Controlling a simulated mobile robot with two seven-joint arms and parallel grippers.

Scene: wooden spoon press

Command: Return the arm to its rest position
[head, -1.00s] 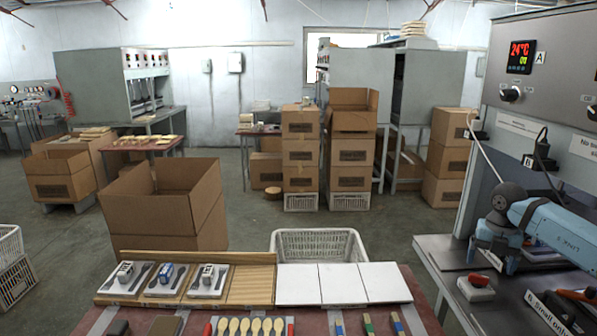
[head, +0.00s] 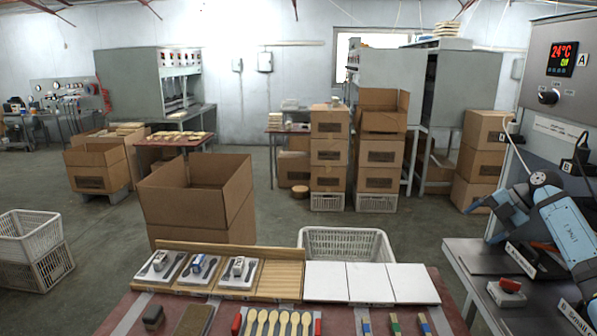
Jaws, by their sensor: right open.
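My right arm comes in from the right edge in the head view, a light blue arm folded in front of the grey press machine (head: 555,105). Its right gripper (head: 492,210) hangs above the dark bench top (head: 482,262), apart from it and with nothing visible in it. The fingers are small and partly turned away. The gripper is open. My left gripper is out of view.
A red table holds a wooden rack (head: 276,281) with several spoon sets, white panels (head: 325,281) and a row of wooden spoons (head: 273,322). A red button box (head: 506,293) sits on the bench below my arm. Beyond are a white basket (head: 345,238) and an open carton (head: 195,190).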

